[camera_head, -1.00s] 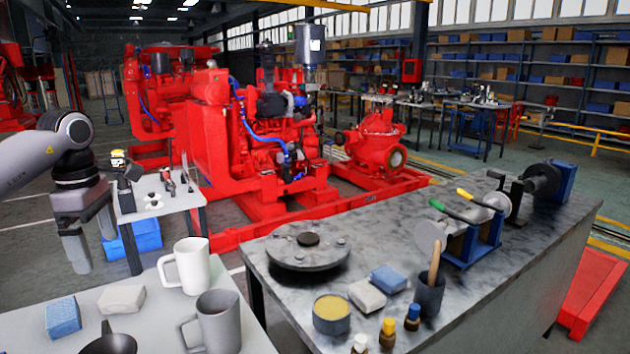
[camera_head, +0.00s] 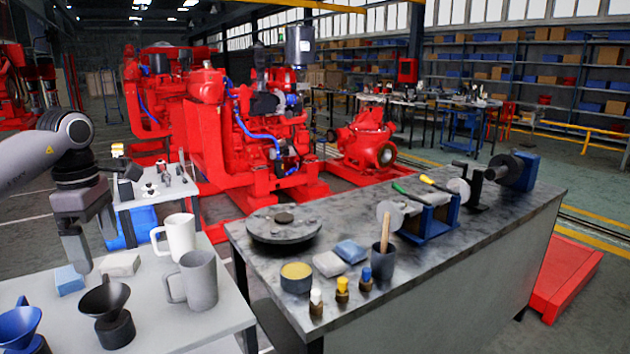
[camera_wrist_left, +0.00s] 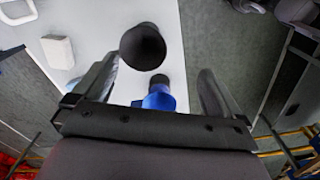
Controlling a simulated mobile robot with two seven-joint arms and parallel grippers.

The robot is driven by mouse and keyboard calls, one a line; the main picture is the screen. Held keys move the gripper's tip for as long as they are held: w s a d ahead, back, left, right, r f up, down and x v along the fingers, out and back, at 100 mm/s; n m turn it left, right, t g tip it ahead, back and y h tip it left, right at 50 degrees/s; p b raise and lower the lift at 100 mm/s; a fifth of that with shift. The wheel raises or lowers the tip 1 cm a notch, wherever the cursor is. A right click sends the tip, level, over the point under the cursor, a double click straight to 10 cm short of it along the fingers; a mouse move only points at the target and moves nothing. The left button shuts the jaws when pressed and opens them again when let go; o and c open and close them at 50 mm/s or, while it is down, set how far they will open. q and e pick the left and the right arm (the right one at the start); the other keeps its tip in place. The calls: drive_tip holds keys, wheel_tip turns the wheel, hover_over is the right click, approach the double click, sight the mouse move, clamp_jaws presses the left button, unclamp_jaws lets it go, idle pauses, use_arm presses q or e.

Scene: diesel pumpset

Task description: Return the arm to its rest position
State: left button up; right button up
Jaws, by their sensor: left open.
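My left arm (camera_head: 60,140) comes in from the left in the head view. Its gripper (camera_head: 97,257) points down over the back edge of the white table (camera_head: 165,315), near a blue block (camera_head: 69,280) and a white block (camera_head: 121,264). The left wrist view shows its fingers (camera_wrist_left: 157,68) spread apart with nothing held between them. Beyond them, below, are a dark funnel-shaped cup (camera_wrist_left: 143,45) and a blue one (camera_wrist_left: 158,97). My right gripper is in neither view.
A grey mug (camera_head: 199,280) and a white mug (camera_head: 180,237) stand right of the gripper. The dark funnel (camera_head: 107,300) and blue funnel (camera_head: 20,325) stand in front. A grey workbench (camera_head: 340,290) with tools and a red pumpset (camera_head: 260,140) lie beyond.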

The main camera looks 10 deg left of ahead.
use_arm(q)
drive_tip(key=w+d+f+h, duration=0.1)
drive_tip(key=d+f+h, duration=0.2)
drive_tip(key=d+f, duration=0.5)
drive_tip(key=d+f+h, duration=0.3)
drive_tip(key=d+f, duration=0.1)
drive_tip(key=d, duration=0.7)
drive_tip(key=s+d+f+n+t+h+b, duration=0.1)
drive_tip(key=s+d+f+n+t+h, duration=0.15)
drive_tip(key=d+n+h, duration=0.55)
drive_tip(key=s+d+f+n+t+h, duration=0.1)
drive_tip(key=s+d+n+h, duration=0.25)
drive_tip(key=d, duration=0.85)
drive_tip(key=s+a+f+m+t+y, duration=0.2)
drive_tip(key=s+a+f+m+y, duration=0.3)
drive_tip(key=f+m, duration=0.3)
drive_tip(key=s+a+f+m+t+y, duration=0.2)
drive_tip(key=s+a+f+m+y, duration=0.3)
drive_tip(key=m, duration=1)
drive_tip(key=s+a+f+m+t+y, duration=0.3)
drive_tip(key=s+a+f+m+y, duration=0.2)
drive_tip(key=f+m, duration=0.5)
drive_tip(key=s+m+b, duration=0.1)
drive_tip(key=s+m, duration=0.1)
drive_tip(key=shift+s+f, duration=0.35)
drive_tip(key=shift+m, duration=0.25)
